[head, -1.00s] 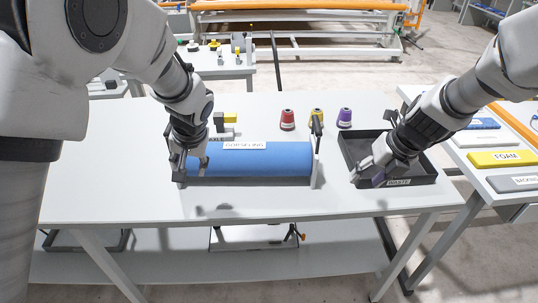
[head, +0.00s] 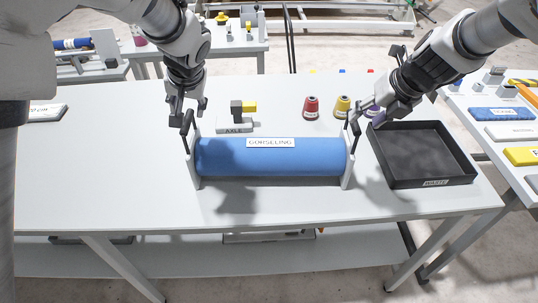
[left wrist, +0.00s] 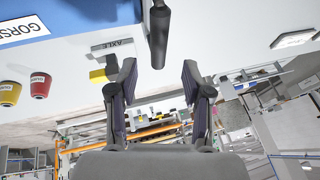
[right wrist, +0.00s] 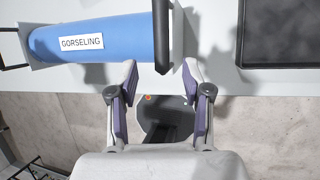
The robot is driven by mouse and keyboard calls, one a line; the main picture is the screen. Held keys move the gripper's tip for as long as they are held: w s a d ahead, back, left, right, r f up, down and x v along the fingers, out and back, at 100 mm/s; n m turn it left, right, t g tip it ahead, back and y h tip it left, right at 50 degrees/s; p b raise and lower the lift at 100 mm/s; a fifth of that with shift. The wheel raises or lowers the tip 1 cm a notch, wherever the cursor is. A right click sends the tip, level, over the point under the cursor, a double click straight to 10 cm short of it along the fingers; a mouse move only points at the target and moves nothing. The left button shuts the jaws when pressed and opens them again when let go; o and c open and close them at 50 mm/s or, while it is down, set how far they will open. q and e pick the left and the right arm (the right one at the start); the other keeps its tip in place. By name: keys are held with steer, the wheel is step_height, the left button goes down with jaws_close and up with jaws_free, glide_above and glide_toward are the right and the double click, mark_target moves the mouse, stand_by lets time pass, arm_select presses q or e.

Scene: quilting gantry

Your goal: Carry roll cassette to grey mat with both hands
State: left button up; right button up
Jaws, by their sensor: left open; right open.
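The roll cassette (head: 270,160) is a blue roll labelled GORSELING between white end plates, each with a dark upright handle. It stands on the pale table. My left gripper (head: 187,107) is open above and behind the left handle (head: 187,130). In the left wrist view that handle (left wrist: 158,38) reaches toward the gap between the fingertips. My right gripper (head: 369,116) is open beside the right handle (head: 354,130). In the right wrist view that handle (right wrist: 162,36) also points into the gap between the open fingers. Neither gripper holds anything. I cannot make out a grey mat.
A black WASTE tray (head: 425,158) stands right of the cassette. Behind the cassette are an AXLE block (head: 236,126), a red spool (head: 311,107) and a yellow spool (head: 342,106). A side table (head: 505,131) with labelled pieces stands at right.

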mark_target(189, 115)
arm_select(q)
steer(key=x, duration=0.4)
steer(key=shift+w+f, duration=0.25)
steer(key=shift+f, duration=0.05)
arm_select(e)
steer(key=x, duration=0.4)
steer(key=shift+w+f, duration=0.2)
steer(key=shift+f, duration=0.15)
arm_select(q)
steer(key=shift+a+f, duration=0.1)
steer(key=shift+f, duration=0.35)
arm_select(e)
steer(key=shift+f, duration=0.45)
arm_select(q)
steer(key=shift+w+a+f, duration=0.15)
steer(key=shift+w, duration=0.1)
arm_select(e)
steer(key=shift+w+a+f, duration=0.15)
steer(key=shift+w+a, duration=0.05)
steer(key=shift+w, duration=0.05)
arm_select(q)
steer(key=shift+s, duration=0.1)
jaws_close()
arm_select(e)
steer(key=shift+s, duration=0.15)
jaws_close()
